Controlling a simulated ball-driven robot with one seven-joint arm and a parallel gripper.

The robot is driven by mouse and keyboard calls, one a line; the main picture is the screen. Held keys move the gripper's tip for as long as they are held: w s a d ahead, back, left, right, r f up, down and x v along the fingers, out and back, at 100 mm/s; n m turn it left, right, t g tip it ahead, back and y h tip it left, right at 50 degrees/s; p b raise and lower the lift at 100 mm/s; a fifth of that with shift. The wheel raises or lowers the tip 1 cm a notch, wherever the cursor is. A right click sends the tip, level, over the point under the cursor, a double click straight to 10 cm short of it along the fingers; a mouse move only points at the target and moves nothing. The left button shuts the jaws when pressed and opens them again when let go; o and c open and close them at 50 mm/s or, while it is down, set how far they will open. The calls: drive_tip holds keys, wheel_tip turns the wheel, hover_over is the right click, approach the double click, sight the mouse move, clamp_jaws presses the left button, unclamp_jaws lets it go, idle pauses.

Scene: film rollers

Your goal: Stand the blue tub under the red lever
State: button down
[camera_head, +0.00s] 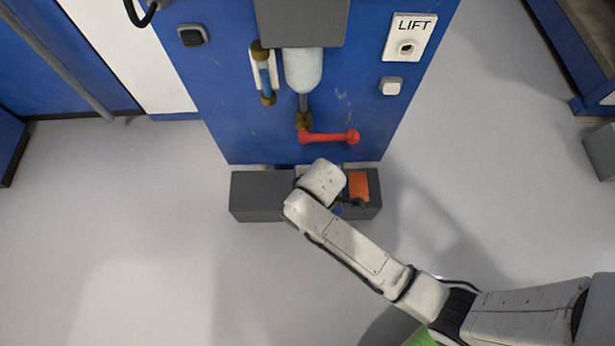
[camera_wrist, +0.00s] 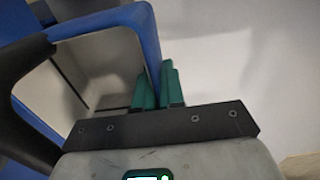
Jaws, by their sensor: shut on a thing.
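The red lever (camera_head: 328,137) sticks out to the right from a brass valve under a clear cylinder on the front of the blue machine. The blue tub (camera_wrist: 151,35) shows in the wrist view, with its wall between the green fingers of my gripper (camera_wrist: 158,90). My gripper is shut on that wall. In the head view my arm hides most of the tub; only a small bit of blue shows beside the wrist, at the grey ledge below the lever. The tub's base and what it rests on are hidden.
A dark grey ledge (camera_head: 262,197) runs along the foot of the blue machine (camera_head: 215,85). An orange patch (camera_head: 358,186) is at its right part. A LIFT plate (camera_head: 409,38) and a white switch (camera_head: 391,86) are at upper right. The pale floor (camera_head: 150,245) in front is clear.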

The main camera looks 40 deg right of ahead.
drive_tip(key=w, duration=0.1)
drive_tip(key=w+f+b, duration=0.1)
drive_tip(key=w+d+f+b, duration=0.1)
drive_tip(key=w, duration=0.1)
drive_tip(key=shift+w+f, duration=0.1)
drive_tip(key=shift+f, duration=0.15)
drive_tip(key=w+f+b, duration=0.2)
drive_tip(key=f, duration=0.1)
drive_tip(key=w+f+b, duration=0.1)
drive_tip(key=shift+w+d+f, duration=0.4)
drive_tip(key=f, duration=0.1)
drive_tip(key=f+b, duration=0.2)
drive_tip(key=shift+w+f, duration=0.25)
drive_tip(key=shift+r, duration=0.1)
drive_tip(key=c, duration=1.2)
unclamp_jaws()
drive_tip(key=shift+c, duration=0.2)
wheel_tip(320, 180, up, 12)
drive_tip(key=p, duration=0.6)
